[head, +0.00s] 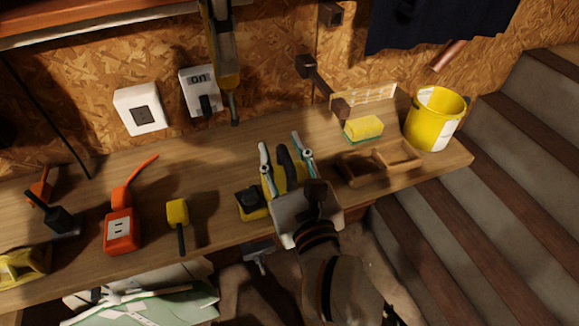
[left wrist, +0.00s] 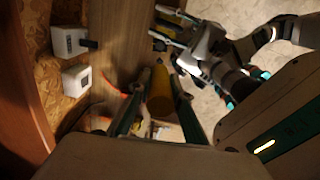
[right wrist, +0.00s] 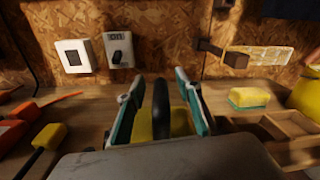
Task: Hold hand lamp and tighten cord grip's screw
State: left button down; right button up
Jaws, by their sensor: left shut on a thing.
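My left gripper (left wrist: 160,85) is shut on a yellow rounded, cylinder-like thing (left wrist: 160,98); I cannot tell whether this is the hand lamp.
The bench (head: 325,130) carries an orange socket box (head: 120,230), a yellow-headed tool (head: 178,212), a sponge (head: 363,128), a wooden tray (head: 405,155) and a yellow bucket (head: 435,118). Stairs (head: 525,110) rise at right.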

jog(key=shift+x, duration=0.85)
grip_shut()
